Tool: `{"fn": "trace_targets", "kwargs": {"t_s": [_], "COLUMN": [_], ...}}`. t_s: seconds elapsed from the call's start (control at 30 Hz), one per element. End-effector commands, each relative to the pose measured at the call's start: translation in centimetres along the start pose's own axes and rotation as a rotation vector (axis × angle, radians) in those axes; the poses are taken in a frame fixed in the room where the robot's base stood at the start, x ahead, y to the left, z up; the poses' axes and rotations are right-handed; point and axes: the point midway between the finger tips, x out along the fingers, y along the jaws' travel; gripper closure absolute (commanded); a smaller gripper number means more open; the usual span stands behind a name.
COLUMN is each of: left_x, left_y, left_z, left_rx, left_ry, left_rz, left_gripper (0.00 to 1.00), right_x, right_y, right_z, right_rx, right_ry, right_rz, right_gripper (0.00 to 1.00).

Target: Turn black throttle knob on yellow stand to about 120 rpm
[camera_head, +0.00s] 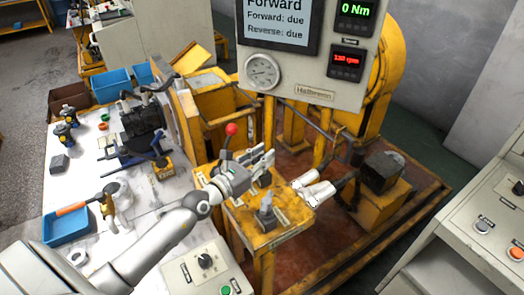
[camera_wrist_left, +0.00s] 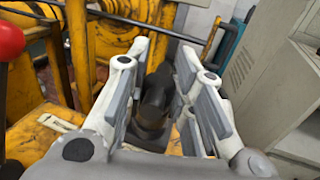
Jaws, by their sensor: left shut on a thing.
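The yellow stand (camera_head: 290,222) is at the centre of the head view, below the instrument panel. My left gripper (camera_head: 262,163) is over its top, with the arm coming from the lower left. In the left wrist view, the black throttle knob (camera_wrist_left: 153,105) stands between the two fingers of my left gripper (camera_wrist_left: 155,75), which is shut on it. The fingers hide much of it in the head view. The red rpm display (camera_head: 346,59) seems to read about 130 rpm, but the digits are small. My right gripper is not in view.
A red-ball lever (camera_head: 231,130) rises close beside my left gripper. A grey lever (camera_head: 266,212) stands on the stand's near side. White parts (camera_head: 313,190) lie to its right. The panel (camera_head: 310,95) hangs above. A cluttered bench (camera_head: 75,185) is on the left.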

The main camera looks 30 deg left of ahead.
Motion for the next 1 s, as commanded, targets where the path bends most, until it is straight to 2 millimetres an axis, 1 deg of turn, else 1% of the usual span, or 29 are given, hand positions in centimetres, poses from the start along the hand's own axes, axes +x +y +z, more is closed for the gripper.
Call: {"fn": "trace_targets", "kwargs": {"t_s": [0.03,0.3,0.33,0.4,0.5,0.83,1.0], "left_x": [0.0,0.0,0.0,0.0,0.0,-0.1,-1.6], "left_y": [0.1,0.1,0.1,0.1,0.0,0.0,0.0], "left_z": [0.3,0.2,0.2,0.2,0.1,0.0,-0.1], "left_rx": [0.001,0.002,0.002,0.002,0.001,0.001,0.003], "left_ry": [-0.006,-0.006,-0.006,-0.005,-0.004,-0.001,0.000], "left_rz": [0.004,0.004,0.004,0.003,0.003,0.002,0.002], "left_gripper": [1.00,1.00,0.74,0.65,0.54,0.54,0.54], "right_x": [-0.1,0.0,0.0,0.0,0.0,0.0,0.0], "right_y": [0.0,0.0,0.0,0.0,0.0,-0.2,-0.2], "right_z": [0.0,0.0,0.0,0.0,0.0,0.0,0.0], "right_rx": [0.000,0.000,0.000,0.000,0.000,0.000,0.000], "right_ry": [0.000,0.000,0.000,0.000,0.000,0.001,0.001], "right_rz": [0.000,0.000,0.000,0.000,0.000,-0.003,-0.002], "right_gripper": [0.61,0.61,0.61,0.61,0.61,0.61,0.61]}}
